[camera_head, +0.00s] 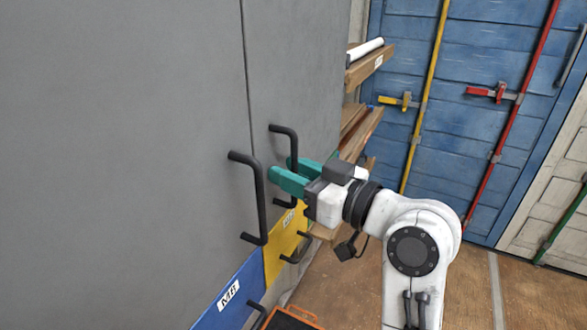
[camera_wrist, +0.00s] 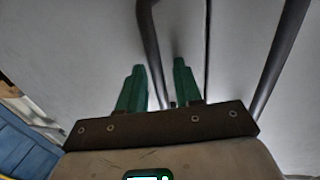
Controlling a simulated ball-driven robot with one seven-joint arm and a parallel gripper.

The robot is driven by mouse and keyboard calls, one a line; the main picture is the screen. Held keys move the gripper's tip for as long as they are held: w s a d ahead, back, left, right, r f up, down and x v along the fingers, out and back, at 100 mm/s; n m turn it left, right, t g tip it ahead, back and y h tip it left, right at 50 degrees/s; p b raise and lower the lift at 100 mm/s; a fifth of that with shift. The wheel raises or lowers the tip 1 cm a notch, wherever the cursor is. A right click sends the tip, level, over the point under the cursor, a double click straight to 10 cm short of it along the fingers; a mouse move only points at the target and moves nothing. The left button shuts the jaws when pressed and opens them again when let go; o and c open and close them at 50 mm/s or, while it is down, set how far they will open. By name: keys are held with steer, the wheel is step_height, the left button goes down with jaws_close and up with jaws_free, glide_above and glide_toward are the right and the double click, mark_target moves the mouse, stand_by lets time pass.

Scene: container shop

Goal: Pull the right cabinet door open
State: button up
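The grey cabinet has a right door (camera_head: 300,60) that looks flush with the left door at the seam. The right door's black bar handle (camera_head: 295,148) is upright near the seam; it also shows in the wrist view (camera_wrist: 149,35). My gripper (camera_head: 281,168) is at this handle, its green fingers pointing at the door. In the wrist view my gripper (camera_wrist: 159,65) has its fingers apart, one on each side of the bar, with a gap visible on the right side. Whether the left finger touches the bar is unclear. My gripper hides part of the handle.
The left door (camera_head: 120,130) has its own black handle (camera_head: 262,200), close left of my gripper. Yellow (camera_head: 284,243) and blue (camera_head: 232,296) drawers are below. Shelves with timber (camera_head: 370,66) stand right of the cabinet. An orange-rimmed crate (camera_head: 306,316) is low in front. Floor at right is clear.

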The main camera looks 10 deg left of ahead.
jaws_close()
steer(key=shift+d, duration=0.15)
stand_by(0.5)
